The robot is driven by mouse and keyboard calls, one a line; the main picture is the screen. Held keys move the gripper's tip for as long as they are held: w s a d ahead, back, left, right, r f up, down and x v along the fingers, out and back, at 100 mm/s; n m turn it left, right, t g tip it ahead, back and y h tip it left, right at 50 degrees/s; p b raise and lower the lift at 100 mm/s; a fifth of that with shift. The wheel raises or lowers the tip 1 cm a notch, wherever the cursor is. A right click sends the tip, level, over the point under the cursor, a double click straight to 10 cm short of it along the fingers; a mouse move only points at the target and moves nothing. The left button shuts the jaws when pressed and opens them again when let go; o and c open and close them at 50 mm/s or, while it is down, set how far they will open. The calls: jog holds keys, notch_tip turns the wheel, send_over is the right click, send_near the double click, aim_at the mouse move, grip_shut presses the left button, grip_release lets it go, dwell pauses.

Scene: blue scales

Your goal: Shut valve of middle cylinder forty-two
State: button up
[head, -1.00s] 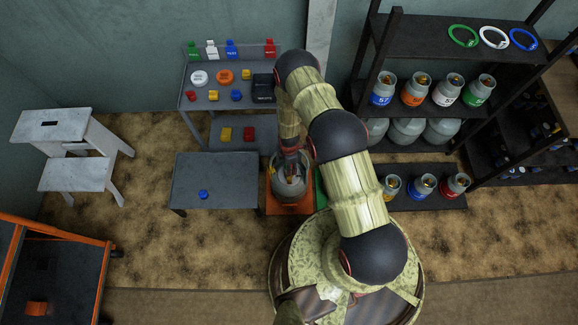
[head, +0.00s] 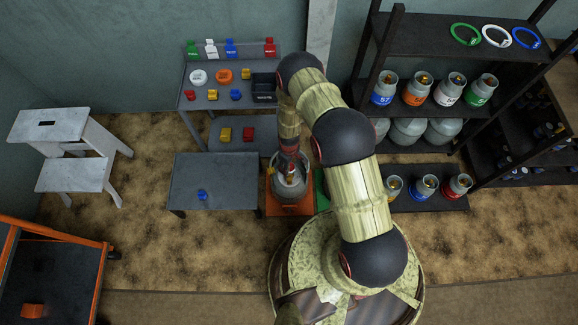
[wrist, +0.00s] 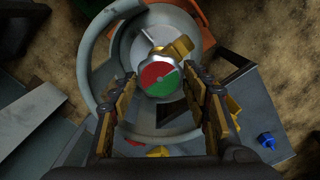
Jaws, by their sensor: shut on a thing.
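A grey gas cylinder (head: 291,190) stands on an orange scale plate under my arm in the head view; I cannot read its number. In the wrist view, its round collar (wrist: 88,75) surrounds a valve knob (wrist: 160,79) with a red and green top face. A brass valve part (wrist: 180,47) shows just beyond the knob. My gripper (wrist: 160,82) reaches down inside the collar. Its two fingers are on either side of the knob and shut on it. The head view hides the fingertips behind my wrist.
A low grey table (head: 230,170) with a small blue part (head: 202,195) stands to the left. A grey shelf (head: 215,98) with caps and tags is behind it. More cylinders (head: 424,187) stand on a dark low rack to the right. A white step stool (head: 60,130) is far left.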

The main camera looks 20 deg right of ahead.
jog(key=m, duration=0.4)
jog(key=shift+m+b, duration=0.3)
jog(key=m, duration=0.3)
jog(key=shift+w+m, duration=0.1)
jog(key=shift+m, duration=0.3)
jog(key=m, duration=0.4)
jog(key=shift+d+b, duration=0.1)
jog(key=shift+b, duration=0.25)
jog(key=shift+m, duration=2.2)
jog(key=o, duration=1.1)
jog(key=shift+o, duration=0.3)
